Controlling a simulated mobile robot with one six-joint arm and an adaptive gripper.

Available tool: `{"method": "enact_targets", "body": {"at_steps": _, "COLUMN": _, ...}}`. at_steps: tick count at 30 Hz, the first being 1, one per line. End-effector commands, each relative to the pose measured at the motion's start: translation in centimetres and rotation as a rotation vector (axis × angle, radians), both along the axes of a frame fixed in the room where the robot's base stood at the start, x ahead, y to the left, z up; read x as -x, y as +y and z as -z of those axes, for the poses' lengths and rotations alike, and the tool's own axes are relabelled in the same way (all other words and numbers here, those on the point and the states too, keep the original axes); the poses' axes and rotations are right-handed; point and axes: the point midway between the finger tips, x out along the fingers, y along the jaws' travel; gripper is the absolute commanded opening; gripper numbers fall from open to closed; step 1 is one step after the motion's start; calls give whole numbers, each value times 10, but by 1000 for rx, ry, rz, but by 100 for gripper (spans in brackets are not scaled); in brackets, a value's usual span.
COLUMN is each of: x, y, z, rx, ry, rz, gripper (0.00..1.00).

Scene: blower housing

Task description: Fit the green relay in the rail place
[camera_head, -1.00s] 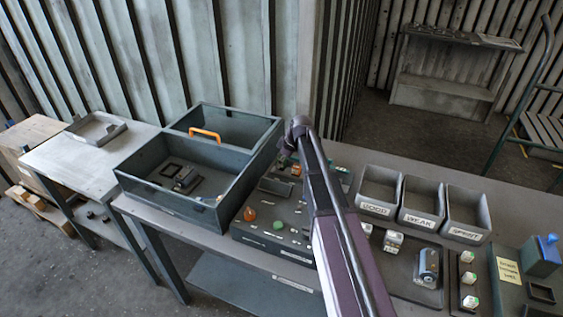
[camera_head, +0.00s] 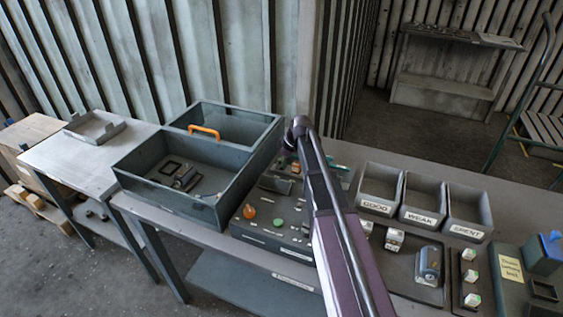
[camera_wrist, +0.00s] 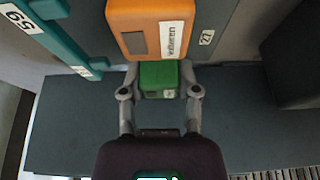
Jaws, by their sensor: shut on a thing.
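The green relay (camera_wrist: 158,78) is between the two fingers of my gripper (camera_wrist: 160,92) in the wrist view, and the gripper is shut on it. An orange block (camera_wrist: 150,28) with a white printed label is right beyond the relay, above a dark grey surface. I cannot tell whether the relay touches the block. A label reading 27 (camera_wrist: 207,37) is on the grey surface to its right. In the head view my arm hides the gripper and the relay. The rail place cannot be made out clearly.
A teal strip (camera_wrist: 48,34) marked 59 is at the upper left of the wrist view. In the head view, a control panel (camera_head: 262,236) with knobs is left of my arm, beside a large grey bin (camera_head: 165,206). Trays labelled GOOD, WEAK and SPENT (camera_head: 468,232) stand right.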

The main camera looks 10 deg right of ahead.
Motion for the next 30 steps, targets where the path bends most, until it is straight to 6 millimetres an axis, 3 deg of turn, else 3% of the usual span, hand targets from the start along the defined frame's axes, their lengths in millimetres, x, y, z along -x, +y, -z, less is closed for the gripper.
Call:
{"method": "enact_targets", "body": {"at_steps": 4, "x": 0, "y": 0, "z": 3, "rx": 0, "ry": 0, "rz": 0, "gripper": 12}}
{"method": "enact_targets", "body": {"at_steps": 5, "x": 0, "y": 0, "z": 2, "rx": 0, "ry": 0, "rz": 0, "gripper": 48}}
{"method": "enact_targets", "body": {"at_steps": 8, "x": 0, "y": 0, "z": 2, "rx": 0, "ry": 0, "rz": 0, "gripper": 78}}
{"method": "enact_targets", "body": {"at_steps": 9, "x": 0, "y": 0, "z": 2, "rx": 0, "ry": 0, "rz": 0, "gripper": 82}}
{"method": "enact_targets", "body": {"at_steps": 30, "x": 0, "y": 0, "z": -8, "rx": 0, "ry": 0, "rz": 0, "gripper": 82}}
